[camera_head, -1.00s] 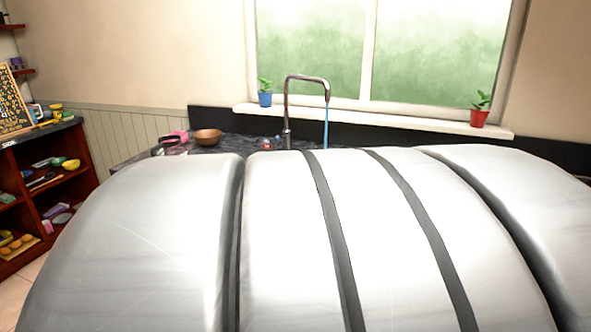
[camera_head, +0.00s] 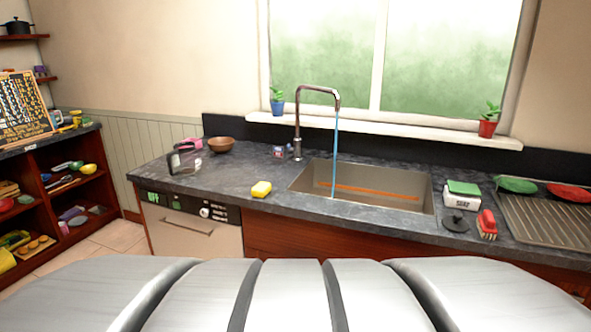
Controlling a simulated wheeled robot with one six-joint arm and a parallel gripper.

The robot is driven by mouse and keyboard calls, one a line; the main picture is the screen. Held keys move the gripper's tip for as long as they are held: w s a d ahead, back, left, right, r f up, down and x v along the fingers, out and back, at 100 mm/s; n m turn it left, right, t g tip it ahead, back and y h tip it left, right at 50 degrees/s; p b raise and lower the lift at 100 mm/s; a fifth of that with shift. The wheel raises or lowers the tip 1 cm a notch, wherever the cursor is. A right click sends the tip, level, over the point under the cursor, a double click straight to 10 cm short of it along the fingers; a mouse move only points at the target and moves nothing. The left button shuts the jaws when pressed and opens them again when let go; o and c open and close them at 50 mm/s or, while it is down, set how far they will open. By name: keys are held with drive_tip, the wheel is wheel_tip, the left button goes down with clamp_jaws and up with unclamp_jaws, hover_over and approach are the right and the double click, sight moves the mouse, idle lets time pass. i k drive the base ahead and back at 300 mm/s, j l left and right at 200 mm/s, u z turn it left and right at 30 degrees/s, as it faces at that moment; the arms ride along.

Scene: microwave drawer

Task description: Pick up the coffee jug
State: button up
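A clear glass jug with a dark handle and rim (camera_head: 185,160), which looks like the coffee jug, stands on the left part of the dark countertop (camera_head: 225,182). It is in front of a pink item and left of a brown bowl. A large silver ribbed part of my own body fills the bottom of the head view. My gripper's fingers do not show, so I cannot see where it is relative to the jug.
A brown bowl (camera_head: 221,144) and pink item (camera_head: 192,143) sit close to the jug. Water runs from the faucet (camera_head: 298,120) into the sink (camera_head: 415,180). A dishwasher front (camera_head: 185,238) is below the jug.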

sight(186, 160)
drive_tip(key=i+j, duration=0.5)
drive_tip(key=j, duration=0.15)
drive_tip(key=i+j, duration=1.05)
drive_tip(key=j, duration=0.25)
